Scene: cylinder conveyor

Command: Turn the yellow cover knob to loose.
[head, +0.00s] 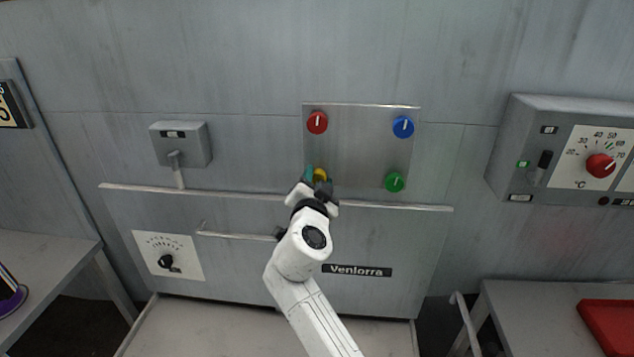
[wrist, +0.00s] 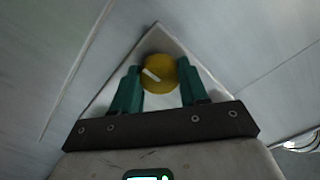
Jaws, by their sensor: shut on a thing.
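The yellow cover knob (head: 320,175) sits at the lower left corner of a square metal cover plate (head: 360,148), mostly hidden behind my gripper in the head view. In the wrist view the yellow knob (wrist: 160,76) is round, with a white pointer line lying at a slant. My gripper (head: 314,176) reaches up to it from below. Its two teal fingers (wrist: 158,80) stand on either side of the knob and are shut on it. The plate's other corners carry a red knob (head: 317,123), a blue knob (head: 403,127) and a green knob (head: 395,182).
A long rail (head: 390,206) runs just below the plate. A grey lever box (head: 180,145) is to the left and a temperature control box (head: 570,150) to the right. A lower panel has a handle (head: 235,235) and a black dial (head: 167,262).

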